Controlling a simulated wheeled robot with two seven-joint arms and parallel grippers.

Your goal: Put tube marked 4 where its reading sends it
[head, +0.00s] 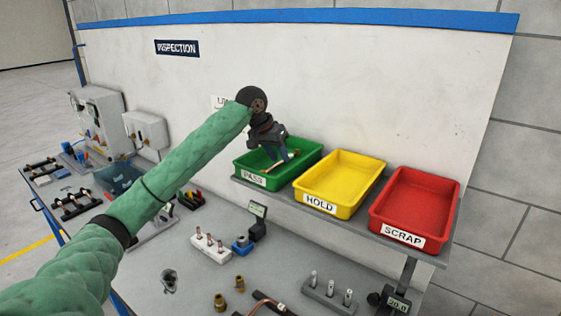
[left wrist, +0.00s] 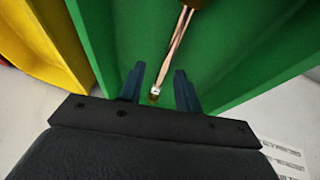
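A copper tube (left wrist: 172,50) with a brass piece at its far end and a small white mark near its near end lies in the green PASS tray (left wrist: 112,50). I cannot read a number on it. In the head view the tray (head: 255,181) stands at the left of the shelf, and a bit of the tube (head: 296,153) shows inside. My left gripper (head: 276,160) points down into this tray. In the left wrist view its fingers (left wrist: 158,78) are apart, with the tube's near end between them and gaps on both sides. My right gripper is in neither view.
A yellow HOLD tray (head: 319,203) and a red SCRAP tray (head: 403,237) stand to the right. Below are a white rack with copper tubes (head: 210,252), a small display (head: 258,209), brass fittings (head: 220,301) and a grey rack (head: 320,300).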

